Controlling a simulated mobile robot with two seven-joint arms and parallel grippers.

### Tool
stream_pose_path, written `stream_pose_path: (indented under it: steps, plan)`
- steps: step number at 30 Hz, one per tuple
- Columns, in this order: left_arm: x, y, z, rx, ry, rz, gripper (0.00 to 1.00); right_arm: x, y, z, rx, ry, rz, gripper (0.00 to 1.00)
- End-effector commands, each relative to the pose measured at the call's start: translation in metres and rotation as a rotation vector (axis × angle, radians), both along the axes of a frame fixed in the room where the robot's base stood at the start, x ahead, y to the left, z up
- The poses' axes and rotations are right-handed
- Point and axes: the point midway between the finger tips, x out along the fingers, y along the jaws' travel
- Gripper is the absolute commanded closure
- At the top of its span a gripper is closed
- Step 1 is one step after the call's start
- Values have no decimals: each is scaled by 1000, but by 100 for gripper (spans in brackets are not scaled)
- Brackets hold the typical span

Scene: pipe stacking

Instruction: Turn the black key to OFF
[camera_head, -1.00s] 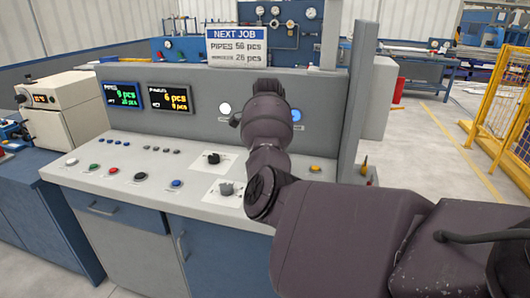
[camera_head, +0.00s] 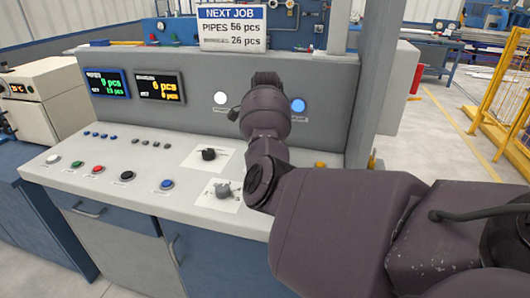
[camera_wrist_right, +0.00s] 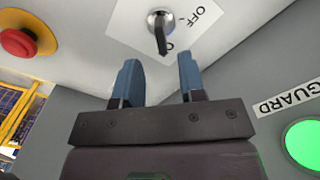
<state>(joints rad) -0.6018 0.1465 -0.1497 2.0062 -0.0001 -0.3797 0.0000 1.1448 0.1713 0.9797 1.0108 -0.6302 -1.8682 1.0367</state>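The black key (camera_wrist_right: 160,38) sits in a round silver lock on a white plate (camera_wrist_right: 128,30) in the right wrist view. The plate shows the word OFF to the right of the key and a second, partly hidden word near the key's lower end. My right gripper (camera_wrist_right: 159,72) is open and empty. Its two blue-grey fingers point toward the plate, with the key ahead of the gap and apart from them. In the head view my right arm reaches over the console and I cannot make out the key. My left gripper is not in view.
The right wrist view shows a red mushroom button (camera_wrist_right: 22,38) at the left and a green lit button (camera_wrist_right: 304,143) below a GUARD label. The console (camera_head: 120,198) carries a black knob (camera_head: 208,154), a grey knob (camera_head: 222,190) and coloured push buttons. A post (camera_head: 375,90) stands at its right.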

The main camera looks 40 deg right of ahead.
Motion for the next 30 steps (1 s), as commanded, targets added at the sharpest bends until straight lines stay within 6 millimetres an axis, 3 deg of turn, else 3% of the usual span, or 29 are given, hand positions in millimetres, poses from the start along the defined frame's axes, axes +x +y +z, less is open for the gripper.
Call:
stream_pose_path:
  steps: [3,9,15,24,30]
  plan:
    - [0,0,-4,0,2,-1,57,0,0,-24,1,3,0,63]
    - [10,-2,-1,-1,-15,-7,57,0,0,-50,0,3,-1,63]
    - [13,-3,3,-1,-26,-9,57,0,0,-60,0,0,0,63]
    - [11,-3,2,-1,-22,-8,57,0,0,-61,0,-1,0,63]
    - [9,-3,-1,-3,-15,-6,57,0,0,-61,0,-1,-1,93]
